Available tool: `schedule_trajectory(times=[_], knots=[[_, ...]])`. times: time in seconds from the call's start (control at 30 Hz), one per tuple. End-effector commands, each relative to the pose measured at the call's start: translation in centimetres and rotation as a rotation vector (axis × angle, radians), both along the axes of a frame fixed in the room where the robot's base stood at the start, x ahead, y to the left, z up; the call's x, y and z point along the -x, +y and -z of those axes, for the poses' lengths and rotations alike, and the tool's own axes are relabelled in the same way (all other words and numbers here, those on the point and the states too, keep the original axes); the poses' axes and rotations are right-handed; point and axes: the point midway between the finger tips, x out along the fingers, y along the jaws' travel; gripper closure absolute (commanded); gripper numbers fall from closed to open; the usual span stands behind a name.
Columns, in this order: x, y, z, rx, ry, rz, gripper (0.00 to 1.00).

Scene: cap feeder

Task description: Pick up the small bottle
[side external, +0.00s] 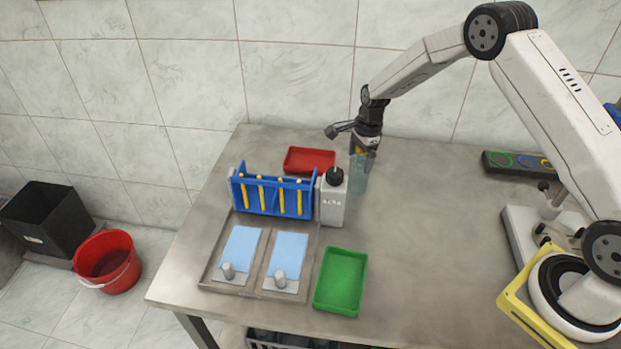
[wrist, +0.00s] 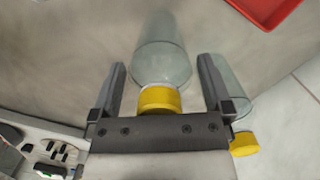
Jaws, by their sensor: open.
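A clear bottle (wrist: 162,62) with a yellow cap (wrist: 159,99) lies between the two fingers of my gripper (wrist: 161,66) in the wrist view, with a visible gap on each side. My gripper is open. A second clear bottle (wrist: 236,102) with a yellow cap (wrist: 244,144) is just outside the right finger, which partly hides it. In the side external view my gripper (side external: 364,154) points down over a pale see-through bottle (side external: 358,180) standing on the table; the bottles overlap there and I cannot tell them apart or which is smaller.
Left of the bottles stand a grey black-capped bottle (side external: 333,203) and a blue rack (side external: 272,206). A red tray (side external: 309,151) is behind them. A green tray (side external: 341,269) and a steel tray with blue pads (side external: 208,271) are in front.

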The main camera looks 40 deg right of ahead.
Motion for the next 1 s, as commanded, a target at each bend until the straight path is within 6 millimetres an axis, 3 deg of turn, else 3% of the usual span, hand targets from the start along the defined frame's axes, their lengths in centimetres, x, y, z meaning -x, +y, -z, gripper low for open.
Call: schedule_trajectory(times=[0.27, 0.5, 0.6, 1.0], knots=[[0.01, 0.0, -0.02, 0.0, 0.0, 0.0, 0.0], [0.01, 0.0, -0.03, 0.0, 0.0, 0.0, 0.73], [0.01, -0.01, -0.03, 0.0, 0.0, 0.0, 1.0], [-0.04, -0.01, -0.2, 0.0, -0.001, 0.0, 1.0]])
